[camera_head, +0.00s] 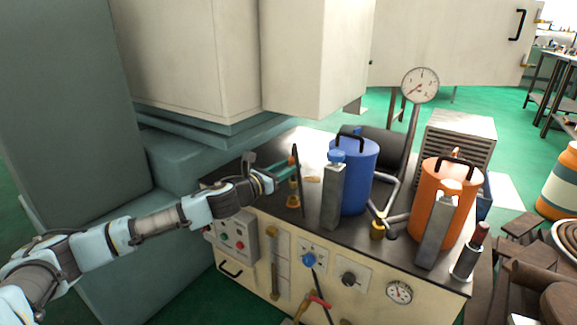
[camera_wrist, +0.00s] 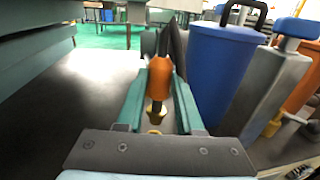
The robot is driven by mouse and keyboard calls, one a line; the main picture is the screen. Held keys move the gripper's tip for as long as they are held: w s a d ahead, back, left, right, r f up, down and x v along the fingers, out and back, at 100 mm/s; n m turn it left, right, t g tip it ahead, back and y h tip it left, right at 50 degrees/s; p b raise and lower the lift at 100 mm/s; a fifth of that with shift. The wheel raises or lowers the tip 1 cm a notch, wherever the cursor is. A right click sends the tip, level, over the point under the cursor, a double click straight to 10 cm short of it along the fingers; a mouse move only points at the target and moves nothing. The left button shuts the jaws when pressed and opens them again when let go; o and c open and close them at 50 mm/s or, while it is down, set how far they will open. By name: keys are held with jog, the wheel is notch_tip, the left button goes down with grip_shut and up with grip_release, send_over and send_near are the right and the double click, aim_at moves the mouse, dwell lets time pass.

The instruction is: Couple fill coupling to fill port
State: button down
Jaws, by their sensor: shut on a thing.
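My gripper (camera_head: 284,168) is over the left part of the dark bench top. In the wrist view its two teal fingers (camera_wrist: 160,82) are shut on the fill coupling (camera_wrist: 160,76), which has an orange body and a dark lower end. A brass fitting, apparently the fill port (camera_wrist: 155,119), shows just below the dark end. In the head view a brass-coloured fitting (camera_head: 293,201) stands under the fingers, beside a tall dark strip. I cannot tell whether coupling and port touch, as the overlap hides the joint.
A blue canister (camera_head: 361,178) and a grey block (camera_head: 332,196) stand close to the right of my gripper. An orange canister (camera_head: 443,205) is further right. A gauge on a post (camera_head: 420,85) stands behind. Pale cabinets (camera_head: 315,55) overhang the back left. The bench's left part (camera_wrist: 85,85) is clear.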

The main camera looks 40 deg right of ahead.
aim_at(291, 183)
jog(key=shift+f+b, duration=0.75)
jog(key=shift+f, duration=0.5)
jog(key=shift+f+b, duration=1.55)
jog(key=shift+f, duration=0.25)
dwell(0.8)
jog(key=shift+c, duration=2.3)
grip_release()
jog(key=shift+r, duration=0.15)
